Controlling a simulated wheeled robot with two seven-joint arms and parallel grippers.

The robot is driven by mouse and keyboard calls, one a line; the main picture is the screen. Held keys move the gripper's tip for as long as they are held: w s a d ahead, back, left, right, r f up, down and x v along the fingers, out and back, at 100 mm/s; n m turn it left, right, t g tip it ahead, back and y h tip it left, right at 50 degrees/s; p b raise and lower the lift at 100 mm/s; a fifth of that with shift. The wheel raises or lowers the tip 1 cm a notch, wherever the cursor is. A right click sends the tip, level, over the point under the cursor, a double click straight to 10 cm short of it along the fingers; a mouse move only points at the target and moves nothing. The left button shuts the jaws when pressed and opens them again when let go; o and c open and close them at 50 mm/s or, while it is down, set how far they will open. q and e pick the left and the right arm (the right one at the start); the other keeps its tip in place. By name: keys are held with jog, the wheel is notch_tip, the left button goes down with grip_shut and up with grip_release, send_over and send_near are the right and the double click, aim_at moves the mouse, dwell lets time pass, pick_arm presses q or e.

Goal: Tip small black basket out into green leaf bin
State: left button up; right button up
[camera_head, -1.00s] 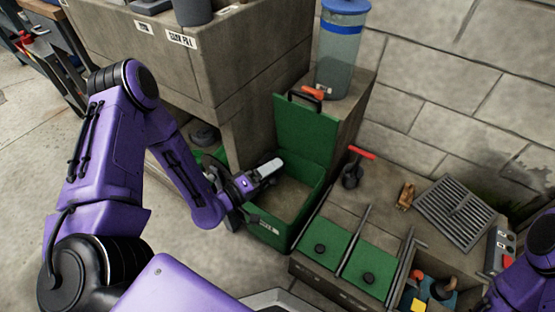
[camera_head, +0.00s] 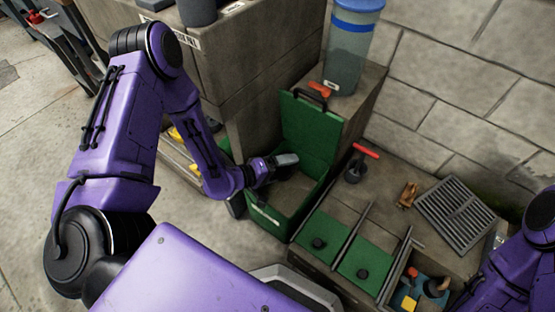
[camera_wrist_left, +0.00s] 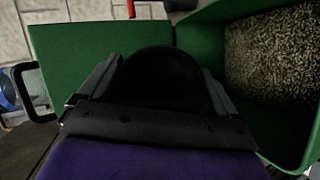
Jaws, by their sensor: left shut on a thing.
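The green leaf bin (camera_head: 268,222) stands on the floor in the middle of the head view, its hinged lid (camera_head: 309,130) raised at the back. My left gripper (camera_head: 285,162) is over the bin's left part. In the left wrist view, a rounded black thing, which looks like the small black basket (camera_wrist_left: 160,78), sits between the fingers; they are shut on it. Its inside and contents do not show. The bin (camera_wrist_left: 228,120) lies at the right in the wrist view, with a speckled floor or filling. My right gripper is out of view.
Two green lids with black knobs (camera_head: 318,242) lie right of the bin. Beyond them are a red-handled tool (camera_head: 365,150), a metal grate (camera_head: 456,212) and a clear blue-banded canister (camera_head: 350,50). A concrete block (camera_head: 255,85) stands close behind my left forearm.

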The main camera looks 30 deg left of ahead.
pick_arm(q)
jog(key=r+g+p, duration=0.1)
jog(key=g+p, duration=0.2)
jog(key=p, duration=0.2)
jog(key=r+n+g+y+p, duration=0.1)
jog(key=g+p, duration=0.2)
jog(key=p, duration=0.3)
jog(key=r+n+g+y+p, duration=0.1)
jog(key=g+p, duration=0.1)
jog(key=p, duration=0.3)
jog(key=shift+w+r+g, duration=0.3)
jog(key=shift+w+g, duration=0.05)
jog(key=shift+g, duration=0.05)
jog(key=shift+w+f+g+p, duration=0.1)
jog(key=shift+g+p, duration=0.2)
jog(key=shift+p, duration=0.2)
jog(key=shift+n+g+y+p, duration=0.3)
jog(key=shift+p, duration=0.2)
jog(key=shift+f+g, duration=0.2)
jog(key=shift+g, duration=0.1)
jog(key=shift+r+g, duration=0.2)
jog(key=shift+g, duration=0.2)
jog(key=shift+f+g+b, duration=0.15)
jog(key=shift+g+b, duration=0.15)
jog(key=shift+b, duration=0.2)
jog(key=shift+w+r+n+g, duration=0.1)
jog(key=shift+r+n+g, duration=0.2)
jog(key=shift+n, duration=0.1)
